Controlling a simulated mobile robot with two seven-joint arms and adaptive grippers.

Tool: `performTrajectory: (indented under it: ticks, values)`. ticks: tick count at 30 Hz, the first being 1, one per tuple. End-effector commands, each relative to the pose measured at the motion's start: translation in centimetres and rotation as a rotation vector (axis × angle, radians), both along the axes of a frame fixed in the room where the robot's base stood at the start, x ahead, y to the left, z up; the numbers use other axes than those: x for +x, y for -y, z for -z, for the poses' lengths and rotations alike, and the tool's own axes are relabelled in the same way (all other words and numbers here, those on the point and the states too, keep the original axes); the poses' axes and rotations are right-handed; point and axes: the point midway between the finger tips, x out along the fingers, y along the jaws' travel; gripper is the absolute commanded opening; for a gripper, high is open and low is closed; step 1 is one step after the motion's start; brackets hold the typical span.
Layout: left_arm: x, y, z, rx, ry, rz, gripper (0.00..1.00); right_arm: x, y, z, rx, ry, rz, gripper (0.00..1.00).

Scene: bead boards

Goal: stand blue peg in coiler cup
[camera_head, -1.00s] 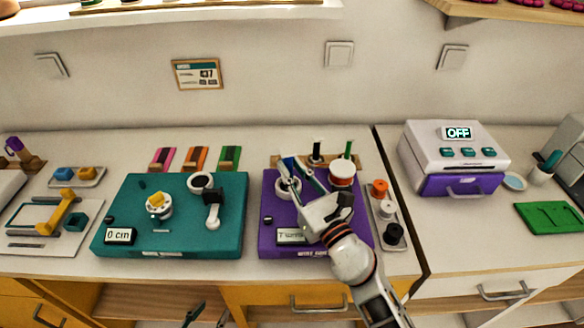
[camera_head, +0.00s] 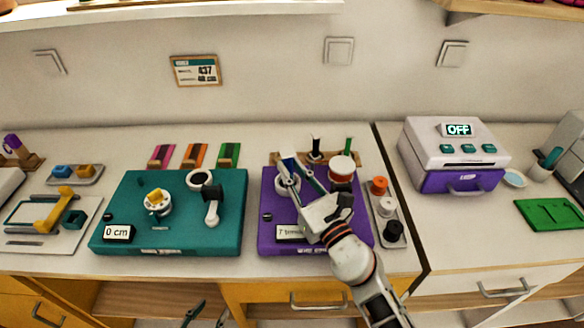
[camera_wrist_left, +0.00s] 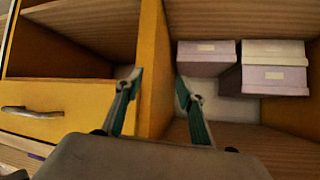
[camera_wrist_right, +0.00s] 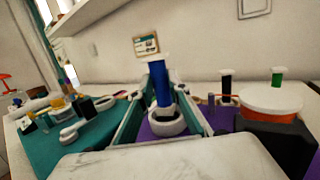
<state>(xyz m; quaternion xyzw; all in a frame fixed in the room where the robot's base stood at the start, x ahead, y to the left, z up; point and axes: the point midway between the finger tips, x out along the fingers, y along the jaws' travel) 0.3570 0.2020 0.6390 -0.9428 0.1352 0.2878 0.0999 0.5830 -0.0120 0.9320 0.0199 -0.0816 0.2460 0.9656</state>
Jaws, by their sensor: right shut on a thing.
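The blue peg (camera_wrist_right: 160,84), with a pale cap, stands roughly upright between the fingers of my right gripper (camera_wrist_right: 162,96), which is shut on it. In the right wrist view its lower end is at the mouth of the white coiler cup (camera_wrist_right: 167,123); I cannot tell how deep it sits. In the head view the peg (camera_head: 288,166) and my right gripper (camera_head: 298,171) are over the cup (camera_head: 286,187) on the purple board (camera_head: 268,237). My left gripper (camera_wrist_left: 157,83) is open and empty, low before the drawers; its tips show in the head view (camera_head: 194,313).
A black peg (camera_head: 316,146) and a green peg (camera_head: 348,149) stand in a wooden rack behind the purple board. An orange-banded spool (camera_head: 342,168) is close right of my right gripper. A teal board (camera_head: 130,200) lies left, a spool tray (camera_head: 399,222) right.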

Motion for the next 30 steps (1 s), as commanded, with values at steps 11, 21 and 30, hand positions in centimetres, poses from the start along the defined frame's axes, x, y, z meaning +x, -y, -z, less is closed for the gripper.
performTrajectory:
  ticks: [11,21,30]
  values:
    - [-0.10,0.01,0.37,0.000,-0.003,0.000,0.39,0.01,0.01,0.40,0.001,0.000,0.000,0.00]
    - [-0.12,0.01,0.47,0.000,-0.003,0.000,0.39,0.00,-0.01,0.76,0.000,0.000,0.000,0.27]
    - [-0.12,0.01,0.46,0.000,-0.003,0.000,0.39,-0.01,-0.01,0.87,0.000,-0.002,0.000,0.36]
